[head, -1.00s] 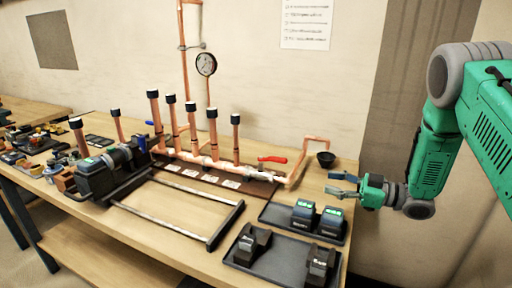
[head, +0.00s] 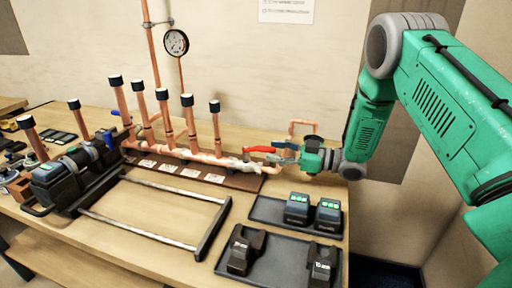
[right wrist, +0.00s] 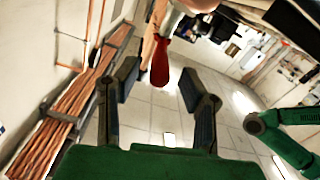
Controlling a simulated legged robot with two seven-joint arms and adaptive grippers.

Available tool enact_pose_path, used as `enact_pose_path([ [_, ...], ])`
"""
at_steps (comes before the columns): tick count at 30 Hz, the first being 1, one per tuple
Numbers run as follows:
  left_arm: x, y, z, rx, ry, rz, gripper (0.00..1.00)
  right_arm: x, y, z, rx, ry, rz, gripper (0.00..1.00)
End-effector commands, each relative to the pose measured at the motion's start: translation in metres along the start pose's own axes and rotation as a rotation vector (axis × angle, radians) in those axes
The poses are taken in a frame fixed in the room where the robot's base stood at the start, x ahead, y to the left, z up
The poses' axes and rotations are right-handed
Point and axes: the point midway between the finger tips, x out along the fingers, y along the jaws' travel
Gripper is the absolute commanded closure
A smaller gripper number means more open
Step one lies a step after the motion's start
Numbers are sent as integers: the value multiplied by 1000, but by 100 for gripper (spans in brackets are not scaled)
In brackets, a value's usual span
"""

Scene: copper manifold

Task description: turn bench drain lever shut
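The red lever (head: 260,149) sits at the right end of the copper manifold (head: 200,156), lying roughly along the pipe. In the right wrist view the red lever (right wrist: 160,64) points down between the two fingers, with its tip near their ends. My right gripper (head: 281,152) is at the lever's right end. In the right wrist view my right gripper (right wrist: 158,84) has its fingers apart, with a gap on both sides of the lever; no firm contact shows. The valve body under the lever is partly hidden. My left gripper is not in view.
Dark trays with battery packs (head: 297,208) and chargers (head: 242,250) lie in front of my right gripper. A black frame (head: 150,212) and a power tool (head: 75,172) are left. A gauge (head: 176,42) hangs behind.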

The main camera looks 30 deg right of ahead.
Motion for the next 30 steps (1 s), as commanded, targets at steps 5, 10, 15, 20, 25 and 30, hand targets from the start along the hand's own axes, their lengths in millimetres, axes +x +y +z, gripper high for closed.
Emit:
enact_pose_path([
  [5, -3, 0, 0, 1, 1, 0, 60, 33, -1, 0, 0, 0, -2, 63],
  [10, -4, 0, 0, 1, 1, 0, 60, 51, -2, -2, -2, -1, 0, 63],
  [15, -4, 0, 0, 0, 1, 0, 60, 56, -2, -1, -2, -2, 0, 63],
  [20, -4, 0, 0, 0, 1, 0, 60, 55, 0, 0, 0, -1, 1, 63],
  [25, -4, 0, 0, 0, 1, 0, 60, 54, 0, 0, 0, -1, 1, 100],
  [30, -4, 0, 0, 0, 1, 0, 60, 54, 0, 0, 0, -2, 2, 100],
])
